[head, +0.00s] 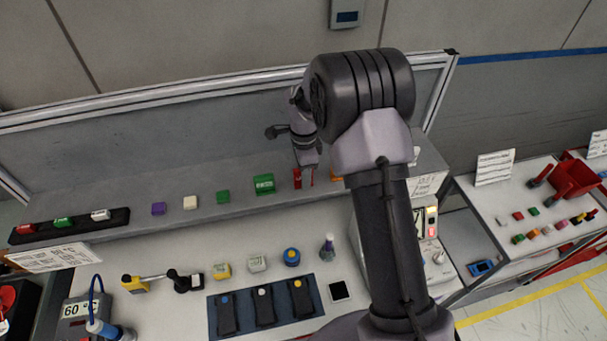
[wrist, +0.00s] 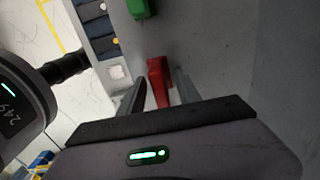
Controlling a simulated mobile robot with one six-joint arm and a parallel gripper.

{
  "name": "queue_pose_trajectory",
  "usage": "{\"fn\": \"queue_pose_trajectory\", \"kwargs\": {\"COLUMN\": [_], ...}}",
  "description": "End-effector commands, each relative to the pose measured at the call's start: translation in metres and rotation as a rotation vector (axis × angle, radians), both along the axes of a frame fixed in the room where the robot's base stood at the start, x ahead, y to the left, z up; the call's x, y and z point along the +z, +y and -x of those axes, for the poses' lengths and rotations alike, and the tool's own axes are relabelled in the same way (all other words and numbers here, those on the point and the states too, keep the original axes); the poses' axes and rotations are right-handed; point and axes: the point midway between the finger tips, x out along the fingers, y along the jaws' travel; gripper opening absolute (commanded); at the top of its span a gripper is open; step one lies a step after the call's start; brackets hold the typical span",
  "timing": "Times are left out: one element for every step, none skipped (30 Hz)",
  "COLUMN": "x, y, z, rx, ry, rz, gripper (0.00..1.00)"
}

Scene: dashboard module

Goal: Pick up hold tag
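A red piece (wrist: 158,82), likely the hold tag, stands on the grey shelf in the wrist view. My gripper (wrist: 160,88) is over it, with one finger on each side. The fingers look open, with narrow gaps beside the red piece; contact is hard to judge. In the head view my gripper (head: 308,176) points down at the raised back shelf, and red parts (head: 297,178) show at its fingers. Any writing on the tag is not readable, and its lower part is hidden.
A green block (head: 264,184) stands left of my gripper on the shelf (head: 120,230), with smaller green, white and purple blocks farther left. Below are a tray (head: 233,292) of dark switches and several knobs. A back panel (head: 200,125) rises behind the shelf.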

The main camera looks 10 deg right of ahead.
Motion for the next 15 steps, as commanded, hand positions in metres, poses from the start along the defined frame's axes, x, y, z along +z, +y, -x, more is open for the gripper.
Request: {"fn": "queue_pose_trajectory", "kwargs": {"x": [-0.0027, -0.0037, -0.0041, -0.0041, -0.0040, -0.0039, -0.0039, -0.0038, -0.0037, -0.0037, -0.0036, -0.0035, -0.0035, -0.0035, -0.0035], "y": [0.0002, 0.0002, 0.0002, 0.0003, 0.0003, 0.0003, 0.0003, 0.0003, 0.0003, 0.0003, 0.0003, 0.0003, 0.0004, 0.0004, 0.0004], "z": [0.0002, 0.0001, 0.0000, -0.0001, -0.0001, -0.0001, -0.0001, -0.0001, -0.0001, -0.0001, -0.0001, -0.0001, -0.0001, -0.0001, -0.0001], "rx": [0.000, 0.000, 0.000, 0.000, 0.000, 0.000, 0.000, 0.000, 0.000, 0.000, 0.000, 0.001, 0.001, 0.001, 0.001], "ry": [0.001, 0.000, 0.000, -0.001, -0.001, -0.001, -0.001, -0.001, -0.001, -0.001, -0.001, -0.001, 0.000, 0.000, 0.000], "rz": [0.000, 0.000, 0.000, 0.000, 0.000, 0.000, 0.000, 0.000, 0.000, 0.000, 0.000, 0.000, 0.000, 0.000, 0.000], "gripper": [0.40, 0.40, 0.40, 0.40, 0.40, 0.40, 0.38, 0.32, 0.24, 0.18, 0.12, 0.05, 0.00, 0.00, 0.00]}}
